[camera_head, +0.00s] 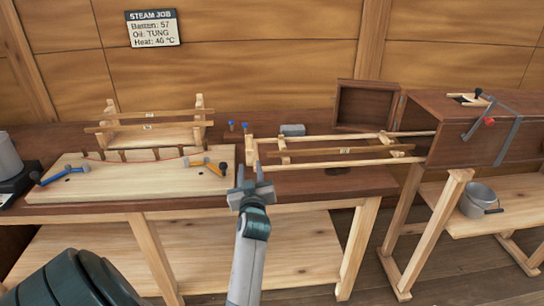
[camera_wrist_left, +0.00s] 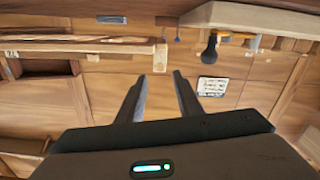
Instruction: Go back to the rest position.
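My left gripper (camera_head: 251,174) is in front of the workbench's front edge, between the pale board and the rail frame in the head view. Its two fingers stand apart with nothing between them. The left wrist view also shows the open, empty fingers (camera_wrist_left: 162,88), with the wooden wall behind them. My right gripper is in neither view.
The bench holds a pale board (camera_head: 120,186) with blue (camera_head: 65,174) and orange (camera_head: 205,165) clamps, a batten rack (camera_head: 150,128) and a rail frame (camera_head: 330,150). A dark wooden box (camera_head: 465,135) with its door (camera_head: 364,107) open stands right; a metal pot (camera_head: 479,200) is below.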

